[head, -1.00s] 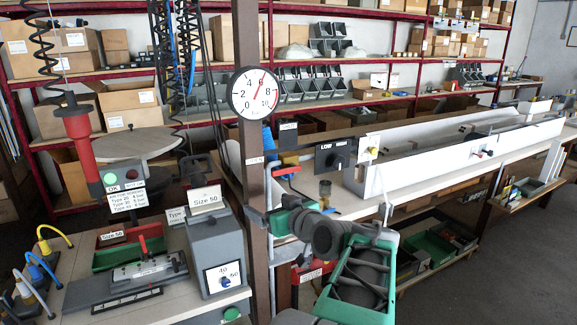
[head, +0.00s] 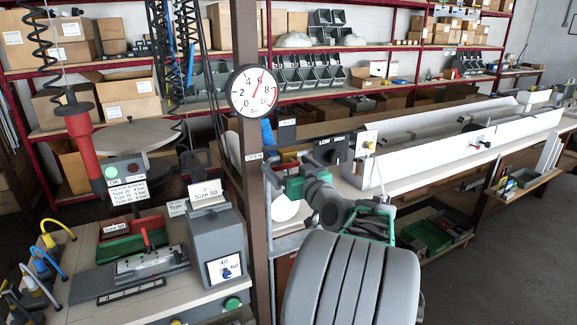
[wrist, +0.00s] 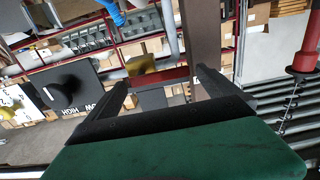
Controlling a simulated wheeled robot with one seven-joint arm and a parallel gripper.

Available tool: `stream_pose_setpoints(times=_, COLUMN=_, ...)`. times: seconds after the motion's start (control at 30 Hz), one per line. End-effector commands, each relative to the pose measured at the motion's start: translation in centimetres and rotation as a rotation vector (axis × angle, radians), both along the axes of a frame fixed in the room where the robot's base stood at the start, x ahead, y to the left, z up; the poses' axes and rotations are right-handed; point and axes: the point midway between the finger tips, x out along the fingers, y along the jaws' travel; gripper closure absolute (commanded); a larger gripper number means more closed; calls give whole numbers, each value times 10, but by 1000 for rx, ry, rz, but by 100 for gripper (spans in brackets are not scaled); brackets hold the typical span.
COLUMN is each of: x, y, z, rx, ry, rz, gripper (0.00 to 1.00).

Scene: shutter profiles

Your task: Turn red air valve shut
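A brown post (head: 257,220) carries a round pressure gauge (head: 254,91) and a small OPEN label (head: 253,157). The gauge needle points near 6. In the wrist view my gripper (wrist: 165,85) has its two dark fingers spread apart. A red bar, which looks like the red air valve's handle (wrist: 160,78), shows between the fingers beside the post. I cannot tell whether the fingers touch it. In the head view my gripper (head: 280,182) is just right of the post, and my arm hides most of the valve.
A black LOW/HIGH switch panel (head: 332,150) stands close to the right of my gripper. A long white bench profile (head: 450,150) runs behind it. A grey Size 50 machine (head: 213,240) is left of the post. Red shelves with boxes fill the back.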

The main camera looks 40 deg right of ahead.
Motion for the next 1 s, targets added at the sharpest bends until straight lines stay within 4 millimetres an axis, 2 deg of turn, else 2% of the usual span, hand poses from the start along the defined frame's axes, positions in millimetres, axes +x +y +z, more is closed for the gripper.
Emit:
stream_pose_setpoints(times=0.07, x=0, y=0, z=0, rx=0, ry=0, rz=0, gripper=7)
stream_pose_setpoints(times=1.0, x=0, y=0, z=0, rx=0, ry=0, rz=0, gripper=84)
